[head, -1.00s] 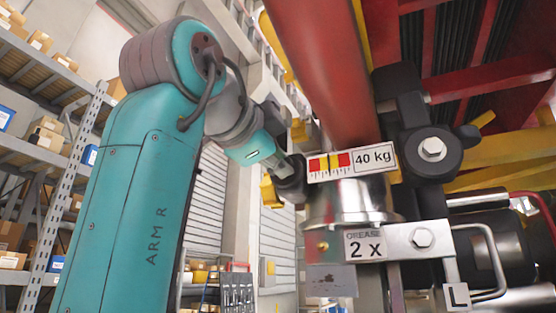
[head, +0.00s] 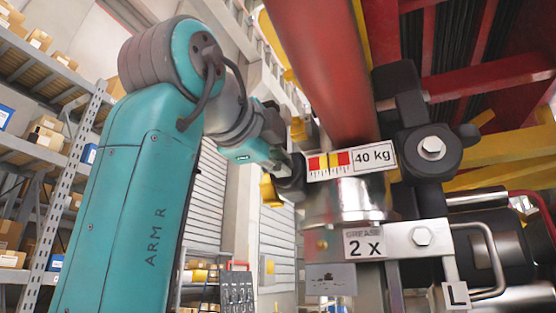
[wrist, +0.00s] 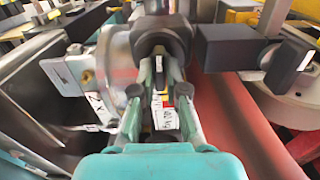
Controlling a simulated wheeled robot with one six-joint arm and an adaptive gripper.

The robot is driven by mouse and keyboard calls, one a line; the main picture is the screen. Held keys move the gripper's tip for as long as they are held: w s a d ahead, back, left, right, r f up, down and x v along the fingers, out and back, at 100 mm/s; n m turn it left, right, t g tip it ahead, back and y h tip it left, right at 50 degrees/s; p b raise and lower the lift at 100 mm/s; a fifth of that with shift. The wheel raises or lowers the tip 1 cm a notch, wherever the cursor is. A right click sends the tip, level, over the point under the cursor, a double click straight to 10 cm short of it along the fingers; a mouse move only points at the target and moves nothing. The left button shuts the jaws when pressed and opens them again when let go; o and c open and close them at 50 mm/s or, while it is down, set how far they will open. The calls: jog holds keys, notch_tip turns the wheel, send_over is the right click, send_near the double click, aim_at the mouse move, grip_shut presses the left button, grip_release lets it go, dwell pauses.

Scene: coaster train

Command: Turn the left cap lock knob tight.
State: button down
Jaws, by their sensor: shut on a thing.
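The left cap lock knob is a dark, round knob (head: 292,186) at the left side of the shiny metal collar under the red column. In the wrist view the black knob (wrist: 163,38) shows at the top centre, at the ends of my fingers. My gripper (wrist: 160,62) is shut on it, with one greenish finger on each side. In the head view my gripper (head: 284,166) reaches the knob from the upper left. The fingertips and their exact contact are partly hidden there. I cannot tell how far the knob is turned.
The red column (head: 330,80) carries a "40 kg" label (head: 352,160) right beside my gripper. A "GREASE 2 x" plate (head: 365,243) sits below. A black clamp with a bolt (head: 432,150) stands to the right. Shelving (head: 60,140) is far left.

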jog(key=c, duration=1.2)
grip_release()
jog(key=shift+w, duration=0.1)
jog(key=v, duration=1.2)
